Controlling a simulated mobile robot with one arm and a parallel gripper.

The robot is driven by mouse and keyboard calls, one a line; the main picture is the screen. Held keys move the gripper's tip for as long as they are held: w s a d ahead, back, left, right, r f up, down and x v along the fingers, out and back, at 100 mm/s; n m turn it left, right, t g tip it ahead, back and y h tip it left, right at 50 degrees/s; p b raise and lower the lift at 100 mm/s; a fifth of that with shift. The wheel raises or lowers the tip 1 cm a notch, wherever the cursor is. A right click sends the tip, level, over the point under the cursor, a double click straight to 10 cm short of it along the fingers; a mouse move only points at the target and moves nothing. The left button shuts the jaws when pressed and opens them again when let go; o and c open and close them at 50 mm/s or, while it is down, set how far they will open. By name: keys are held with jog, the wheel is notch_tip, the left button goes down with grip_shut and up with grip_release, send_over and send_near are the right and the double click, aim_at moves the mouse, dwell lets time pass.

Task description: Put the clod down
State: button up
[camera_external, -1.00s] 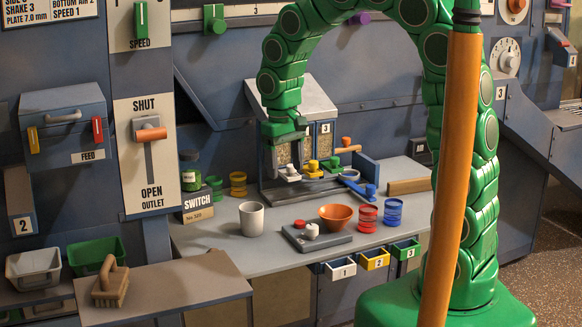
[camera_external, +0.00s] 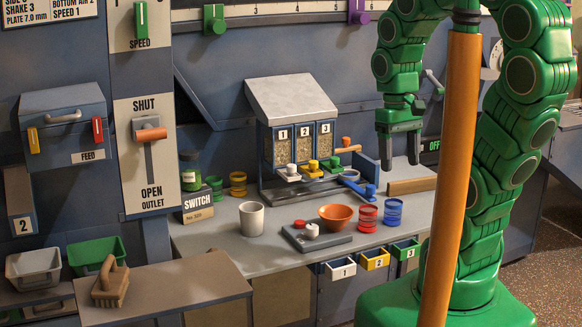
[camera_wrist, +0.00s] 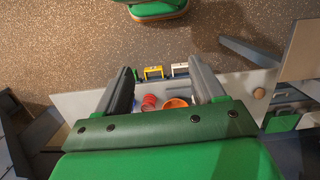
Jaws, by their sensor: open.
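My gripper (camera_external: 400,160) hangs over the right rear part of the grey bench (camera_external: 222,242), to the right of the three-window hopper box (camera_external: 292,100). In the wrist view my gripper (camera_wrist: 163,80) has its two fingers spread wide with nothing between them. I cannot make out a clod in any view. A grey balance-like plate (camera_external: 335,240) with a small pale round thing (camera_external: 312,230) and a red knob sits at the bench front; I cannot tell what the pale thing is.
An orange bowl (camera_external: 336,216), red rings (camera_external: 367,217), blue rings (camera_external: 393,212) and a white cup (camera_external: 251,218) stand on the bench. Small drawers (camera_external: 374,260) jut out from the front. A brown block (camera_external: 411,185) lies at the right rear.

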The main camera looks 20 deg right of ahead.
jog(key=s, duration=0.1)
jog(key=s+d, duration=0.1)
jog(key=s, duration=0.2)
jog(key=shift+s+d, duration=0.35)
jog(key=shift+d, duration=0.05)
dwell(0.9)
